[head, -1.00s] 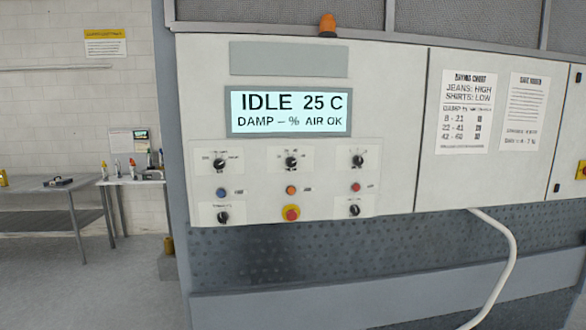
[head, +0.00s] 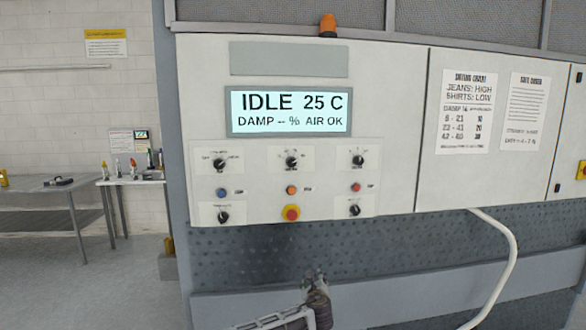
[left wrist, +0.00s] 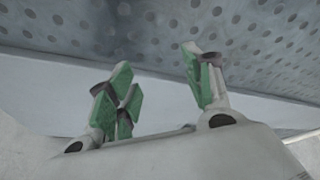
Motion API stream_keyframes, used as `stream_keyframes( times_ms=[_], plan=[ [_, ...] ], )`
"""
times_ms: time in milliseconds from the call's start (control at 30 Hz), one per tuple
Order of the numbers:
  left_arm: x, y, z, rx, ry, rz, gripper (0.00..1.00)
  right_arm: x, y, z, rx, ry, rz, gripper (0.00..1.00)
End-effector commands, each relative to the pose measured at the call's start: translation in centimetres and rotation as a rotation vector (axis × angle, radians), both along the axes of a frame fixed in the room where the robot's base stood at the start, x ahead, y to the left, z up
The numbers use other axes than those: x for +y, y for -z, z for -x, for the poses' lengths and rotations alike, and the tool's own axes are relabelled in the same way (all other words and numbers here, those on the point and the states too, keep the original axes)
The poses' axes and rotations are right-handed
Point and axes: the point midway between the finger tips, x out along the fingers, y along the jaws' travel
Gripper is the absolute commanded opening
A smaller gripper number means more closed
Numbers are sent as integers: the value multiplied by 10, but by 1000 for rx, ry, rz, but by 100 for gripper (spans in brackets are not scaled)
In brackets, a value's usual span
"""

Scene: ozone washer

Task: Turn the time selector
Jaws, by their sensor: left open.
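The control panel (head: 254,190) carries several black rotary knobs: upper left (head: 219,163), upper middle (head: 291,162), upper right (head: 358,160), lower left (head: 223,217) and lower right (head: 354,210). Their labels are too small to read, so I cannot tell which is the time selector. My left gripper (head: 317,290) is below the panel, in front of the dotted metal band, apart from every knob. In the left wrist view its green-padded fingers (left wrist: 162,84) are spread and empty, facing the dotted metal. My right gripper is not in view.
The display (head: 290,110) reads IDLE 25 C, DAMP -- %, AIR OK. A red emergency button (head: 291,213) and small blue, orange and red buttons sit among the knobs. A white hose (head: 512,255) hangs at right. A metal table (head: 60,190) stands at far left.

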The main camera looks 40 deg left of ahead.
Motion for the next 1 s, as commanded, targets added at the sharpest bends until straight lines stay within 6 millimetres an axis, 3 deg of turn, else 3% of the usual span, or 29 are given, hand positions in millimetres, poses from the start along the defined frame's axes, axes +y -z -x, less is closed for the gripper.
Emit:
stream_keyframes(
  times_ms=[33, 267, 600, 800, 1000],
  plan=[
    [1, -30, -3, -18, 6, -58, 51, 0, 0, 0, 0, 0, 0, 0],
    [1, -147, 2, -65, 0, -321, 51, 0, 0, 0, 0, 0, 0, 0],
    [-5, -296, 50, -116, -94, -668, 51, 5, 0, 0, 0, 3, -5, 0],
    [-8, -356, 87, -128, -171, -816, 51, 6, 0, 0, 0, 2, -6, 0],
    [-9, -379, 106, -127, -211, -875, 51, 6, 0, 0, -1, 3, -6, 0]
  ],
)
